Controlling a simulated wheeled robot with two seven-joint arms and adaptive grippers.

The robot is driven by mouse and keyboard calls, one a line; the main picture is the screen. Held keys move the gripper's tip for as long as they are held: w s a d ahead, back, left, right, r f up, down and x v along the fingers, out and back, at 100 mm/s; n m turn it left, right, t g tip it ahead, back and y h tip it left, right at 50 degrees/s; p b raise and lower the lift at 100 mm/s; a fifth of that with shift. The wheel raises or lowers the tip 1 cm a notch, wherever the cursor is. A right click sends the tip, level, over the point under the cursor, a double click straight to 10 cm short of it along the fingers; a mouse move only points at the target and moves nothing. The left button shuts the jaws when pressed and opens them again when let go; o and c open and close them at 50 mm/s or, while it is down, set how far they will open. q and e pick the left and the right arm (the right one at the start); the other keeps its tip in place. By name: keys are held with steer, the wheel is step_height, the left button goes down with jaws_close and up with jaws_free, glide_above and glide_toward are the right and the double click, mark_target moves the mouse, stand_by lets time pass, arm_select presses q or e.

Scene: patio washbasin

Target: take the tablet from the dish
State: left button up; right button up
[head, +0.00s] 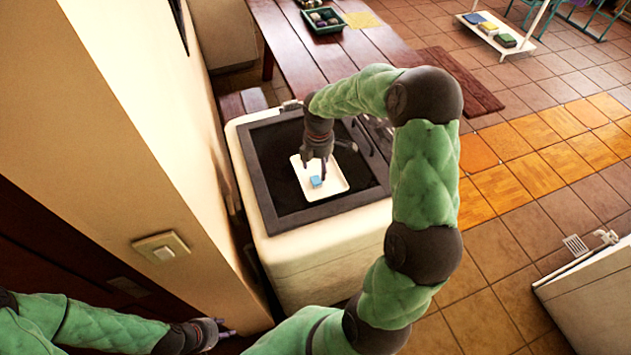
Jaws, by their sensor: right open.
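The tablet (316,182) is a small blue block lying in the dish. The dish (338,184) is a square, cream-white, shallow tray on the dark basin surface. My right gripper (317,169) points down over the dish with its fingers open, close above and around the far side of the tablet. I cannot tell whether the fingers touch it. The gripper hides part of the far side of the dish. My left gripper (222,332) is low at the bottom left, far from the dish, and its finger opening is not clear.
The dark basin (272,160) sits in a white cabinet (320,258). A wall with a switch (161,247) stands close on the left. A wooden table (300,50) with a green tray (321,20) is behind. Open tiled floor lies to the right.

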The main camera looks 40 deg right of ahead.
mark_target(316, 183)
steer(key=shift+a+f, duration=0.15)
steer(key=shift+f, duration=1.45)
steer(key=shift+a+f, duration=0.15)
steer(key=shift+f, duration=1.45)
steer(key=c, duration=1.1)
